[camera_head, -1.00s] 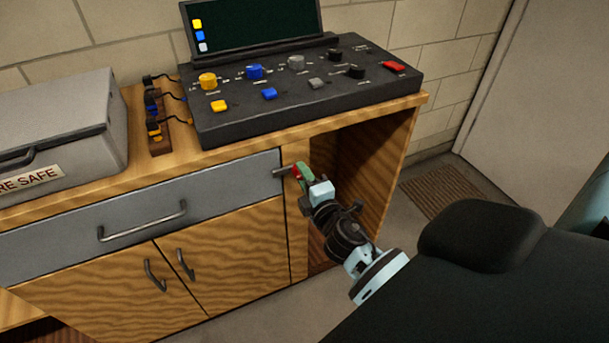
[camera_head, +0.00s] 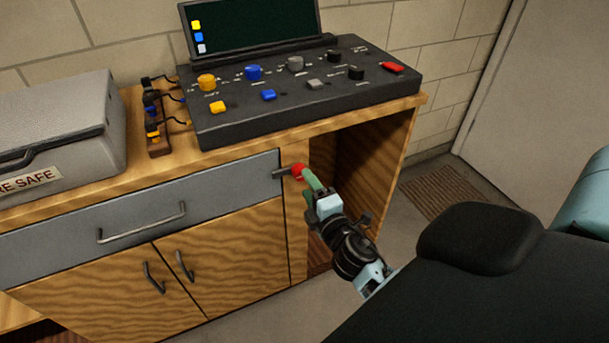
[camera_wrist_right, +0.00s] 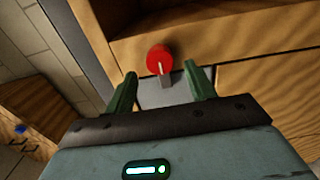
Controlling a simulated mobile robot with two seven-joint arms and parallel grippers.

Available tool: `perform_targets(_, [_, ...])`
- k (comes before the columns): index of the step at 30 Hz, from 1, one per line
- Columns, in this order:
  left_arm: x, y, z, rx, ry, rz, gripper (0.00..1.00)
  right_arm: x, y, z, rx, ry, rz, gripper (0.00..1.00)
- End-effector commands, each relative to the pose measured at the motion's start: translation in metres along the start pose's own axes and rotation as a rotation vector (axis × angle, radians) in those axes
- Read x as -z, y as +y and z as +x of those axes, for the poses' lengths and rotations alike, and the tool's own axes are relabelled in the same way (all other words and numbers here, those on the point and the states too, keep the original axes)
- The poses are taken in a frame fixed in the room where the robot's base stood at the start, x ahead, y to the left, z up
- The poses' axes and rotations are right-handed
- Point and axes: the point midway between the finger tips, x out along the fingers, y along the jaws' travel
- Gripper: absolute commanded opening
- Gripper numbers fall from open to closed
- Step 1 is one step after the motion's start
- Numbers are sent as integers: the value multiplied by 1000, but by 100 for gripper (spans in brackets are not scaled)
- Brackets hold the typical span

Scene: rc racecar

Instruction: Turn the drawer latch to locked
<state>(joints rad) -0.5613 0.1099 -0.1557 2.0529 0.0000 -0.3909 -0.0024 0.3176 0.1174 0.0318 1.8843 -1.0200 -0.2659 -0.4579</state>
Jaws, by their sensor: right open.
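The drawer latch has a round red knob (camera_head: 298,170) with a short grey bar that points left, roughly level, over the right end of the grey drawer front (camera_head: 225,198). The drawer looks closed. My right gripper (camera_head: 311,180) is just to the lower right of the knob, its green fingers pointing at it. In the right wrist view the red knob (camera_wrist_right: 159,58) shows beyond the spread fingertips of my right gripper (camera_wrist_right: 162,73), roughly centred between them. The fingers are open and appear apart from the knob. My left gripper is not in view.
A black control panel (camera_head: 295,118) with knobs and a screen stands on the wooden cabinet top. A grey case (camera_head: 60,125) sits at the left. Cupboard doors (camera_head: 210,252) are below the drawer, and an open bay (camera_head: 375,165) is right of the latch.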

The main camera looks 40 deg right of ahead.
Motion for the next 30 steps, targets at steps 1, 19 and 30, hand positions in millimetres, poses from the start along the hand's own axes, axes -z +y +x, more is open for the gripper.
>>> perform_targets(1, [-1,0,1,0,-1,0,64,0,-2,-10,3,0,1,55])
perform_targets(19, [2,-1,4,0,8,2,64,0,0,-42,0,0,-1,55])
perform_targets(30, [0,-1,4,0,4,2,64,0,-5,-46,13,2,14,55])
